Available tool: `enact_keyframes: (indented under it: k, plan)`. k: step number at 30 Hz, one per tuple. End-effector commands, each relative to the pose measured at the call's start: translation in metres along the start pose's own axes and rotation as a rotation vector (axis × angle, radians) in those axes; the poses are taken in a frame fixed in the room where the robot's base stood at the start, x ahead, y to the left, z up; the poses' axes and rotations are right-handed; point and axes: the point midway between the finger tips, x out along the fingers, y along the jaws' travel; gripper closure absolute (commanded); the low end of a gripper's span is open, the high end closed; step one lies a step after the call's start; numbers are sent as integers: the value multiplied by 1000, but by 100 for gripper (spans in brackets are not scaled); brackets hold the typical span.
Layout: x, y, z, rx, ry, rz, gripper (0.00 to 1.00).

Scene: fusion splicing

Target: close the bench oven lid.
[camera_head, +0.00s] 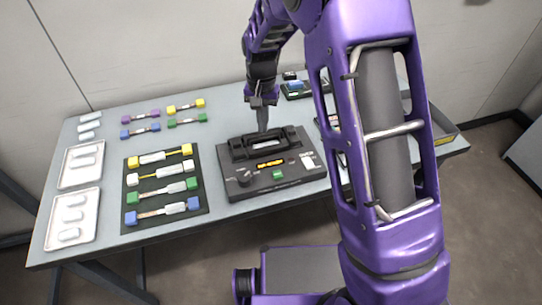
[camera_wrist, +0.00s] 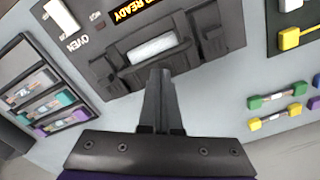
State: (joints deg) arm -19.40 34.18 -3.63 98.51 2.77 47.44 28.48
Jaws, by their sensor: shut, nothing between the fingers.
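A black bench machine (camera_head: 275,185) with a lit orange display stands on the table's front middle. The wrist view shows it upside down, with an "OVEN" label (camera_wrist: 85,33) beside a white part (camera_wrist: 62,15). A raised black frame (camera_head: 262,143) crosses its rear; in the wrist view a pale strip (camera_wrist: 152,48) shows in its middle. I cannot tell which part is the oven lid, or its position. My gripper (camera_head: 263,127) is shut and empty, pointing down at the machine's rear edge. Its fingertips (camera_wrist: 160,74) overlap the frame's edge; contact is unclear.
A black mat (camera_head: 207,205) with several colour-ended fibre pieces lies left of the machine. Two white trays (camera_head: 46,240) lie at the far left. Coloured pieces (camera_head: 185,107) lie behind. A dark rack (camera_wrist: 22,62) is nearby. My arm hides the table's right part.

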Motion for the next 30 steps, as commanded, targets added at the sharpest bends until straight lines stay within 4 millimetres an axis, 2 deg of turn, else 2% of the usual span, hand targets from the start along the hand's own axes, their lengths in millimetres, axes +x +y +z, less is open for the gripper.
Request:
enact_keyframes:
  k: [7,27,30]
  plan:
    - [-8,-1,-1,0,1,-1,100]
    - [-68,-6,-10,0,1,-1,100]
    - [-71,-6,-10,0,0,0,100]
